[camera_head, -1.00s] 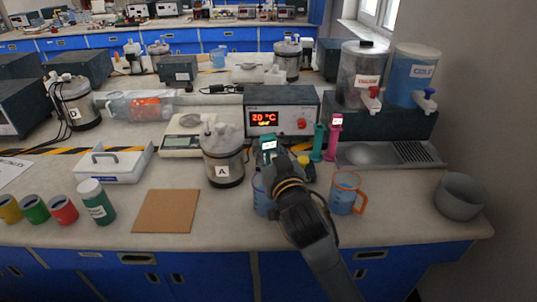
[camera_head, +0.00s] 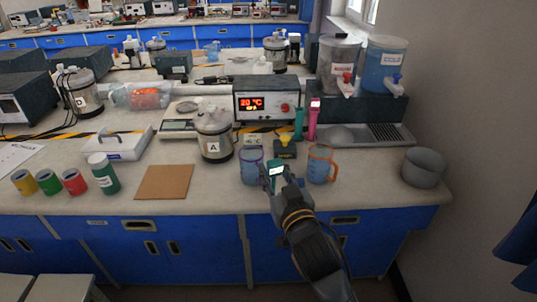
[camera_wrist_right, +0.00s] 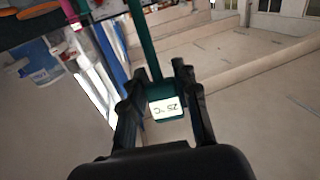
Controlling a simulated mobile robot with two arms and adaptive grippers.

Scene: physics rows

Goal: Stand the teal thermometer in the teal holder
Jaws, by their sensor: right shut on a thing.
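My right gripper (camera_head: 274,175) is shut on the head of the teal thermometer (camera_head: 278,170), in front of the bench's back row, between two measuring jugs. In the right wrist view the thermometer's head (camera_wrist_right: 167,108) with a white "25 °C" label sits between the fingers, its thin teal stem (camera_wrist_right: 146,45) running away from the gripper. The teal holder (camera_head: 299,123) is an upright tube farther back, beside a pink one, apart from the thermometer. Its opening is too small to tell. My left gripper is not in view.
A purple-rimmed jug (camera_head: 251,167) and an orange-handled jug (camera_head: 319,165) flank my gripper. A yellow-and-dark object (camera_head: 285,149) stands behind it. The pink holder (camera_head: 313,122) has a white-labelled top. The heater box (camera_head: 264,104) and canister A (camera_head: 214,135) are left.

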